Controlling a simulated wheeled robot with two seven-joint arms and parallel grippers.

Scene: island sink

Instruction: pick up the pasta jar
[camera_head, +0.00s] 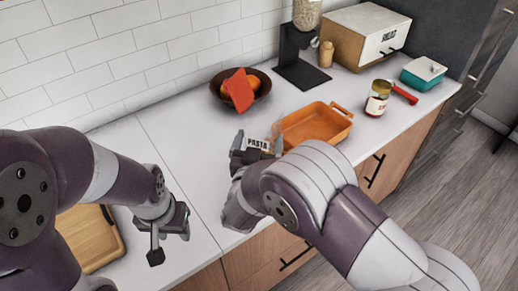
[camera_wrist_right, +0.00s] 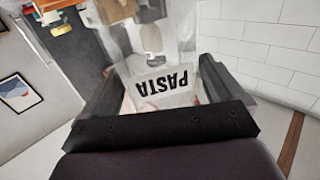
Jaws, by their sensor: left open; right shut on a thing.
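The pasta jar (camera_head: 258,144) is clear, with a white label reading "PASTA"; most of it is hidden behind my right gripper and arm in the head view. In the right wrist view the jar (camera_wrist_right: 163,84) sits between the two fingers, its label upside down. My right gripper (camera_head: 257,150) is shut on the jar; its fingers also flank the jar in the wrist view (camera_wrist_right: 158,92). I cannot tell whether the jar's base touches the counter. My left gripper (camera_head: 171,243) is open and empty over the counter at the lower left.
An orange baking dish (camera_head: 312,126) is close to the right of the jar. A dark bowl (camera_head: 258,91) with fruit and a red item stands behind. A red-labelled jar (camera_head: 377,99), a teal-and-white dish (camera_head: 423,73) and a bread box (camera_head: 368,38) are right. A wooden board (camera_head: 92,238) lies left.

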